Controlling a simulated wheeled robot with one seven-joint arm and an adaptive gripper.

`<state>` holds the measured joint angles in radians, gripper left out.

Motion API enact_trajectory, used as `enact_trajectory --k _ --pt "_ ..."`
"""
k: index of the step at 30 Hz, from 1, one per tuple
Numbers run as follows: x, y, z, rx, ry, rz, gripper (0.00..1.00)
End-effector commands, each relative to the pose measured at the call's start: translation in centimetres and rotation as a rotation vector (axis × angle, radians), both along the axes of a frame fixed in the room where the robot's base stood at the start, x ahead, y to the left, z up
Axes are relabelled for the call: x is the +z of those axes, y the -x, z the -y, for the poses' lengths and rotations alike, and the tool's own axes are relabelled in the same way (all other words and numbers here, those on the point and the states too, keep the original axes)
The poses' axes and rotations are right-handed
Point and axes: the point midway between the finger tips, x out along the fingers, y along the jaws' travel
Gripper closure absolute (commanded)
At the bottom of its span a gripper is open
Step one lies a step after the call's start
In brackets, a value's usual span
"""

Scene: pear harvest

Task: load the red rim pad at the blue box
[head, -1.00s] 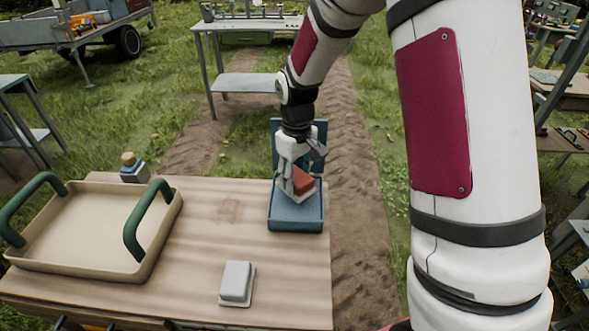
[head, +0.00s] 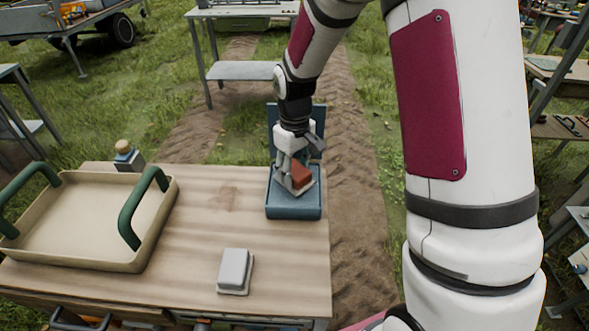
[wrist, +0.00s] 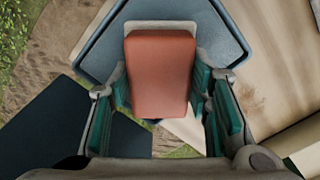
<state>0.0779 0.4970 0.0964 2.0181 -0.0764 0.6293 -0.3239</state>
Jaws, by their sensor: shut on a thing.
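The pad is a red-orange block (head: 301,175) on a pale flat base. My gripper (head: 293,178) is shut on the red block and holds it over the open blue box (head: 293,209). The box stands at the table's far right edge with its lid raised at the back. In the wrist view, the red block (wrist: 160,75) sits between teal finger pads of my gripper (wrist: 160,95), with the blue box (wrist: 232,40) beyond it. The pad looks slightly tilted in the head view. Whether its base touches the box is hard to tell.
A grey block on a pale base (head: 234,270) lies at the table's front. A beige tray with green handles (head: 90,258) fills the left side. A small bottle-like item (head: 124,152) stands behind it. The table's middle is clear.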

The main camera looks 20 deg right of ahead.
Motion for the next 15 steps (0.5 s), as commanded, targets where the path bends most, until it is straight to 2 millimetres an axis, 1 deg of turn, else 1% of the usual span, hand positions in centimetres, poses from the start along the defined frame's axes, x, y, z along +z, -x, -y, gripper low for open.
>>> enact_trajectory --k 15 --pt "-0.42 -0.01 0.01 0.0 0.0 0.0 0.78"
